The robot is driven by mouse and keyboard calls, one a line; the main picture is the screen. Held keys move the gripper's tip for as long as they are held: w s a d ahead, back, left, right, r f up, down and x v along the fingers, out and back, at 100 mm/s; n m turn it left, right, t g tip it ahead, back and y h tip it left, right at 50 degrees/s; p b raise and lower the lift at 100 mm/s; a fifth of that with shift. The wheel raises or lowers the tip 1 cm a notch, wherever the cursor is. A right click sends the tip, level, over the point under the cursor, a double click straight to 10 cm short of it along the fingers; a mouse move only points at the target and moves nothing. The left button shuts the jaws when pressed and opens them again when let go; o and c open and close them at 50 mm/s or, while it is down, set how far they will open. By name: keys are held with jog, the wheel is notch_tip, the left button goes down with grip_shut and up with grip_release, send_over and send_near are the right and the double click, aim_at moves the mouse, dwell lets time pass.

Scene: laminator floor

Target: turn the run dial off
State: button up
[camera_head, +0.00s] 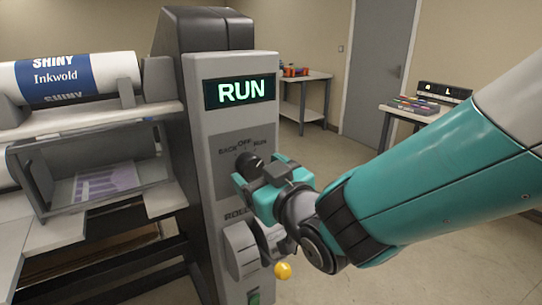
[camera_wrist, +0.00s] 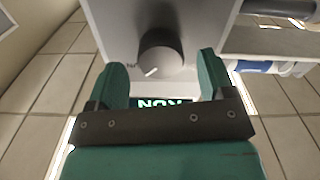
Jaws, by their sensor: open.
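The dark run dial (camera_head: 247,162) is on the grey control panel, under the lit display (camera_head: 241,91) that reads RUN. Labels BACK, OFF and RUN arc above the dial. In the wrist view the dial (camera_wrist: 160,55) is a round grey knob with a white mark pointing to the lower left, on the side of a partly visible label. My gripper (camera_head: 257,171) is open in front of the panel. In the wrist view its two teal fingers (camera_wrist: 161,64) lie to either side of the dial with visible gaps. My gripper hides part of the panel below the dial.
A roll labelled Inkwold (camera_head: 68,77) lies on the machine at the left. Tables stand at the back, and floor is clear behind my arm.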

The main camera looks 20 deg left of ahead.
jog(key=shift+x, duration=1.3)
jog(key=c, duration=0.9)
jog(key=shift+c, duration=0.2)
jog(key=shift+f+n, duration=0.1)
jog(key=shift+n, duration=0.3)
jog(key=n+b, duration=0.3)
jog(key=shift+n, duration=0.3)
jog(key=n+b, duration=0.3)
jog(key=n, duration=0.1)
jog(key=shift+n, duration=0.3)
